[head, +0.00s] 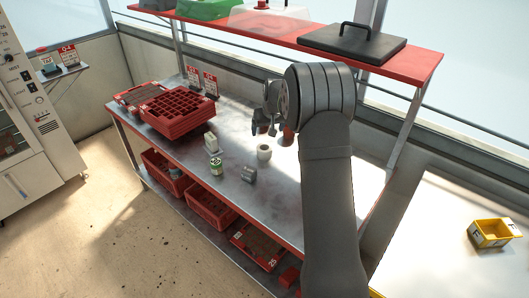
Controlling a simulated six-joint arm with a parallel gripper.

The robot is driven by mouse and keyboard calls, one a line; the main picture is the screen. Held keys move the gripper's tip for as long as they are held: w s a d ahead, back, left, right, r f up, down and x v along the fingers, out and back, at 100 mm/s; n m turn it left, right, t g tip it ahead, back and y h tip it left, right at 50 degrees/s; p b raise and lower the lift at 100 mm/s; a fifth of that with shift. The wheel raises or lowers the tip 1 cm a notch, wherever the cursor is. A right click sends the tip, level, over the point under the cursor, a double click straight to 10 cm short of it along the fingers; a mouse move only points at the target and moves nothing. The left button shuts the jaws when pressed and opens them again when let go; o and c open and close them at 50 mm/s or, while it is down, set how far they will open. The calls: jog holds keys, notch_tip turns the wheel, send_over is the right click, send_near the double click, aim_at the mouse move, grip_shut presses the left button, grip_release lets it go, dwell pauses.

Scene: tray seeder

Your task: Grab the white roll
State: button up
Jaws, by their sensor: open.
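A small white roll (264,152) stands on the metal bench top near its middle, just left of my arm. My gripper (263,127) is above the bench, a little above and behind the white roll in the picture. Its fingers look open and empty, pointing down. The gripper appears apart from the roll, but the exact gap is hard to judge from this view. My dark grey arm covers the bench area to the right of the roll.
A grey metal cylinder (249,175), a green-labelled jar (216,166) and a pale box (211,142) stand left of the roll. Stacked red trays (178,123) fill the bench's left end. A red shelf (290,38) runs above. A yellow bin (491,233) sits far right.

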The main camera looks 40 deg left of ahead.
aim_at(264, 147)
jog(key=x, duration=1.2)
jog(key=shift+w+x, duration=0.2)
jog(key=shift+x, duration=2.3)
jog(key=shift+c, duration=0.3)
jog(key=c, duration=1)
